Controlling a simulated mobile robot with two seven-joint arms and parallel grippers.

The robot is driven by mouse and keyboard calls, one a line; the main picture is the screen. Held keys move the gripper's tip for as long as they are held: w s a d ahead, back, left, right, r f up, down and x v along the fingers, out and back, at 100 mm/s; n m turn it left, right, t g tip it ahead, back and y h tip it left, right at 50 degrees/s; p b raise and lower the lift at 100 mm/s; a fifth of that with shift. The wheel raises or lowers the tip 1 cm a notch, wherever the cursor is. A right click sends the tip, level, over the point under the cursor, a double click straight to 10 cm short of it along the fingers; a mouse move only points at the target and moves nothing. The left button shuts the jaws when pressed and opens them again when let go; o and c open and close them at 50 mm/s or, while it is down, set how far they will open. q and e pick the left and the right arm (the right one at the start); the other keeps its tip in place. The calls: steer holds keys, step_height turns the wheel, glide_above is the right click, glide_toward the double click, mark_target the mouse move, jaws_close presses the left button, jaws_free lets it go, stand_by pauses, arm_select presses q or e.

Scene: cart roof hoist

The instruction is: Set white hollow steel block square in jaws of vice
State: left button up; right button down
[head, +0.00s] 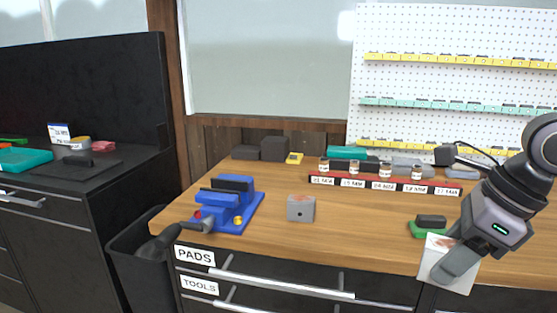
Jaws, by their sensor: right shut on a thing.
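The blue vice (240,216) stands on the wooden bench near its left front corner. Its dark-faced jaws are apart, but the gap between them is hard to see from here. My left gripper is not in view.
A grey block (301,209) with a small hole stands right of the vice. A green-and-black item (431,223) lies beside my right gripper. A red rack (350,183) holds several jars behind. A dark-handled thing (165,242) juts over the bench edge.

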step_height(320, 180, down, 16)
steer(key=a+n+g+h, duration=0.1)
steer(key=n+g+h, duration=0.1)
steer(key=n, duration=1)
steer(key=s+a+n+g+h, duration=0.1)
steer(key=n+g, duration=0.3)
steer(key=n, duration=0.8)
steer(key=shift+s+a+g+h, duration=0.3)
steer(key=shift+g+h, duration=0.1)
steer(key=shift+h, duration=0.1)
steer(key=shift+f, duration=0.1)
